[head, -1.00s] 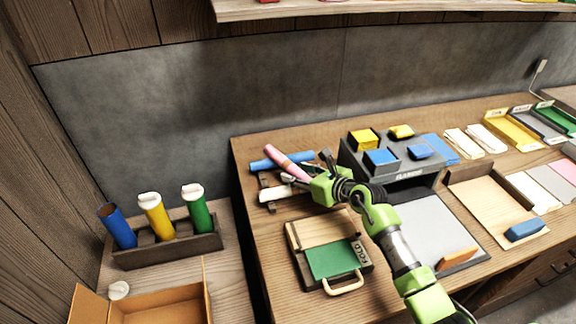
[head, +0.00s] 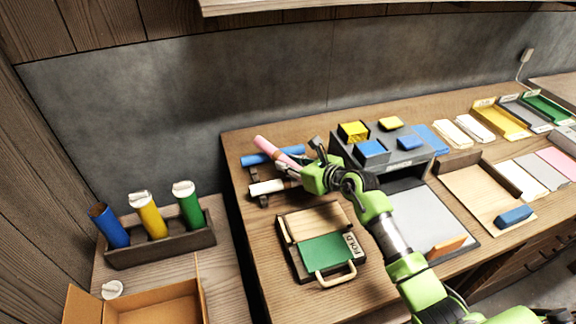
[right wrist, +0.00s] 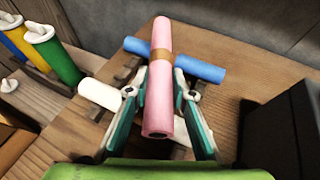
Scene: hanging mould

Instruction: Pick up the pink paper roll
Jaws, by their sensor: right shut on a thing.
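The pink paper roll (head: 274,153) has a tan band around its middle, seen in the right wrist view (right wrist: 160,40). My right gripper (head: 309,172) is shut on it. In the right wrist view its two fingers (right wrist: 161,108) press the roll from both sides, with the near end of the roll poking out between them. The roll is tilted and crosses over the blue roll (head: 262,158). I cannot tell how far it is above the rack. My left gripper is in neither view.
A white roll (head: 266,187) lies on the dark rack beside the blue one. A wooden board with a green panel (head: 326,250) lies in front. A dark block stand (head: 403,157) is at the right. Blue, yellow and green tubes stand in a holder (head: 160,249) at the left.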

